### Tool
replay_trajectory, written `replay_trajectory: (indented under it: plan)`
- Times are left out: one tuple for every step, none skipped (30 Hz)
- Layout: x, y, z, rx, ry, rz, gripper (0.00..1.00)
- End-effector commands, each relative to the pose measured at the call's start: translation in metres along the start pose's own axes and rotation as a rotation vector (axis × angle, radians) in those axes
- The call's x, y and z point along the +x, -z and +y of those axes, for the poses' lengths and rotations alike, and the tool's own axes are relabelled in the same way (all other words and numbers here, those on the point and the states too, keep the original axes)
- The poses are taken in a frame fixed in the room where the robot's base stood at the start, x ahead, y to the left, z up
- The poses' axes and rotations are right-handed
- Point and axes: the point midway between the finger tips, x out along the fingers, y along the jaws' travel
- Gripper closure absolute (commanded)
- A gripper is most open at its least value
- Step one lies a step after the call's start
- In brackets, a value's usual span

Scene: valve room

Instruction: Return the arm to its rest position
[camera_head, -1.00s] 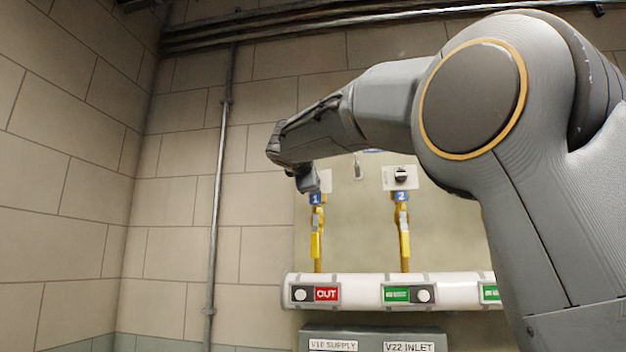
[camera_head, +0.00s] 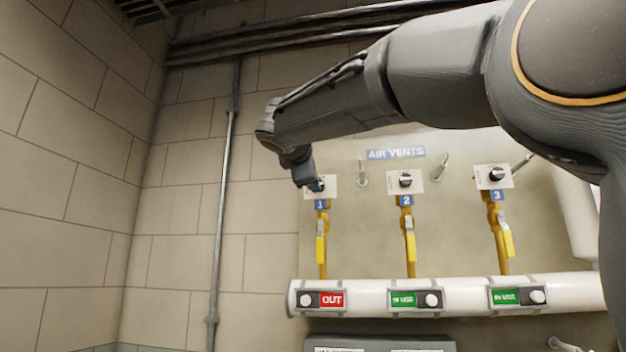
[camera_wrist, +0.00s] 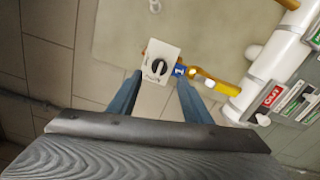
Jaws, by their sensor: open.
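My arm reaches in from the right in the head view, across the upper part of the picture. My gripper (camera_head: 315,186) is at its far end, pointing down and right in front of the plate above valve 1. In the wrist view my gripper (camera_wrist: 159,80) has its two fingers apart, with nothing between them. Beyond the fingertips is a white plate with a black knob (camera_wrist: 161,67), next to a blue "1" tag (camera_wrist: 179,70). The head view does not show clearly whether the gripper touches the plate.
Yellow-handled valves 1 (camera_head: 321,243), 2 (camera_head: 410,243) and 3 (camera_head: 503,235) hang on the panel above a white pipe (camera_head: 370,295). An "AIR VENTS" sign (camera_head: 396,153) is above. Vertical conduit (camera_head: 222,200) runs left of the panel. The left wall side is clear.

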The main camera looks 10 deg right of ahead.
Motion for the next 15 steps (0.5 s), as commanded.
replay_trajectory:
  plan:
    - [0.000, 0.000, 0.000, 0.000, 0.000, 0.000, 0.55]
    - [0.000, 0.000, 0.000, 0.000, 0.000, 0.000, 0.55]
    - [0.000, 0.000, 0.000, 0.000, 0.000, 0.000, 0.55]
    - [0.000, 0.000, 0.000, 0.000, 0.000, 0.000, 0.55]
    - [0.000, 0.000, 0.000, 0.000, 0.000, 0.000, 0.55]
    - [0.000, 0.000, 0.000, 0.000, 0.000, 0.000, 0.55]
    - [0.000, 0.000, 0.000, 0.000, 0.000, 0.000, 0.55]
    - [0.000, 0.000, 0.000, 0.000, 0.000, 0.000, 0.55]
    - [0.000, 0.000, 0.000, 0.000, 0.000, 0.000, 0.55]
    - [0.000, 0.000, 0.000, 0.000, 0.000, 0.000, 0.55]
    - [0.000, 0.000, 0.000, 0.000, 0.000, 0.000, 0.55]
    - [0.000, 0.000, 0.000, 0.001, 0.000, 0.000, 0.55]
    - [0.001, 0.000, -0.001, 0.001, 0.002, 0.001, 0.55]
    - [0.002, 0.001, -0.004, 0.002, 0.007, 0.002, 0.55]
    - [0.004, 0.003, -0.011, 0.006, 0.018, 0.007, 0.55]
